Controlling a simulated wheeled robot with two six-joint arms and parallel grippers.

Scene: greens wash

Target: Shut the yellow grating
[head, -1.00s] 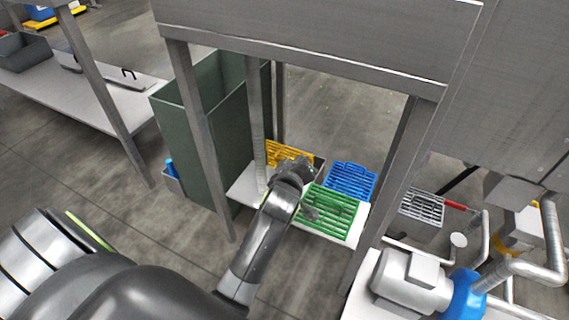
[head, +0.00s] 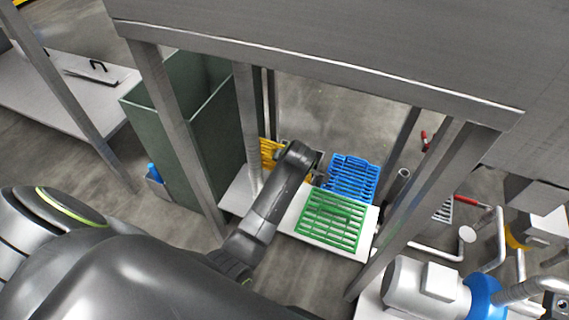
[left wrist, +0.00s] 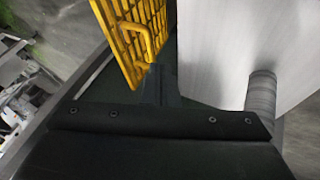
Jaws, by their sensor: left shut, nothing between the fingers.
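The yellow grating (head: 267,153) shows in the head view at the far left of the row of gratings, partly hidden by my left arm. In the left wrist view the yellow grating (left wrist: 138,30) stands raised at a steep angle, with a loop handle (left wrist: 137,45) on its face. My left gripper (left wrist: 158,82) is shut and empty. Its tips appear close to the grating's lower edge, just below the handle; I cannot tell whether they touch. In the head view the fingers are mostly hidden behind my wrist. My right gripper is not in view.
A green grating (head: 331,219) and a blue grating (head: 351,178) lie beside it on a white platform (head: 297,217). Metal table legs (head: 247,125) stand close to my arm. A green bin (head: 207,125) is at left; a pump motor (head: 425,290) is at right.

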